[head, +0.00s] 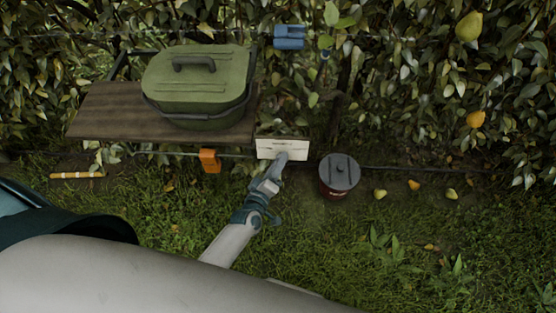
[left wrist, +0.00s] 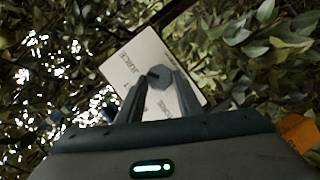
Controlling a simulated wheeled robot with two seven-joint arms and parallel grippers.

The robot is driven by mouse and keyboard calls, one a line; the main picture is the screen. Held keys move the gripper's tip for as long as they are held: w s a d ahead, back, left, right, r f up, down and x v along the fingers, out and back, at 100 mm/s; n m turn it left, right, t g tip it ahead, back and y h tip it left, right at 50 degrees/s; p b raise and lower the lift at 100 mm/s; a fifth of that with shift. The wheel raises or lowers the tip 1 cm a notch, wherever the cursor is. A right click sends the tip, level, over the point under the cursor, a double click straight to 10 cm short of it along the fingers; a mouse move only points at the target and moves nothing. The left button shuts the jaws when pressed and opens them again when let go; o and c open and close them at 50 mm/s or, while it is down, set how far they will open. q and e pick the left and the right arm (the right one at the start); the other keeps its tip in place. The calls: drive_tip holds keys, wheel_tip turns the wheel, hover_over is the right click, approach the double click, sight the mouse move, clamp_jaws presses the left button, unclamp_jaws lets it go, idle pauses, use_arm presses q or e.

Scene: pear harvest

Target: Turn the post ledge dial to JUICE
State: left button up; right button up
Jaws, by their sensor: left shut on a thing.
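The post ledge dial (left wrist: 160,72) is a dark grey knob on a white plate (left wrist: 140,60). The plate shows tilted in the left wrist view and as a pale panel in the head view (head: 267,149), right of the wooden shelf. JUICE is printed on the plate left of the knob; other lettering below it is partly hidden by the fingers. My left gripper (left wrist: 160,80) is shut on the dial, its fingers at either side of the knob. In the head view my left gripper (head: 282,159) reaches up to the plate. I cannot tell where the dial points. My right gripper is not in view.
A green lidded box (head: 196,90) stands on the wooden shelf (head: 105,112). An orange object (head: 209,160) hangs below it. A lidded dark bucket (head: 339,176) stands right of my gripper. A blue object (head: 289,37) is above. Pears hang and lie at right; the grass front right is clear.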

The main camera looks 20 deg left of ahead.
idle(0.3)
use_arm(q)
drive_tip(key=o, duration=1)
drive_tip(key=shift+o, duration=0.2)
drive_tip(key=b+v, duration=0.2)
drive_tip(key=v, duration=1.5)
drive_tip(key=shift+s+b, duration=0.15)
drive_tip(key=shift+b, duration=0.15)
drive_tip(key=shift+d+r, duration=0.1)
drive_tip(key=shift+d, duration=0.1)
